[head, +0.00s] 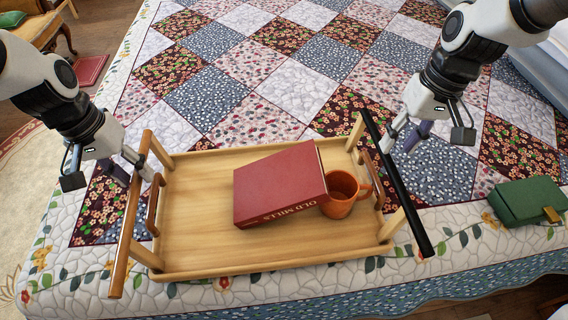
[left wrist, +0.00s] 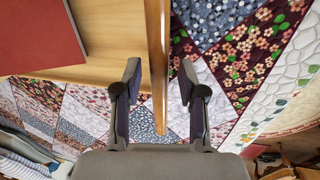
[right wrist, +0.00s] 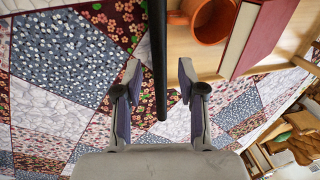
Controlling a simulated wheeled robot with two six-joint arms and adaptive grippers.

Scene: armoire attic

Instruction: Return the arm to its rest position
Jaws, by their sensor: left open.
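My left gripper (head: 138,172) is at the left side of the wooden bed tray (head: 190,215). It is open; in the left wrist view its fingers (left wrist: 160,85) stand apart on either side of the brown left rail (left wrist: 157,50), with gaps showing. My right gripper (head: 402,140) is at the tray's right side. It is open; in the right wrist view its fingers (right wrist: 160,85) stand either side of the black right rail (right wrist: 158,50), not touching it. A red book (head: 280,185) leans tilted against an orange mug (head: 345,193) on the tray.
The tray stands on a patchwork quilt (head: 290,90) near the bed's front edge. A green box or book (head: 528,201) with a gold clasp lies to the right. A chair (head: 40,25) and a dark red book (head: 90,70) are on the floor at the left.

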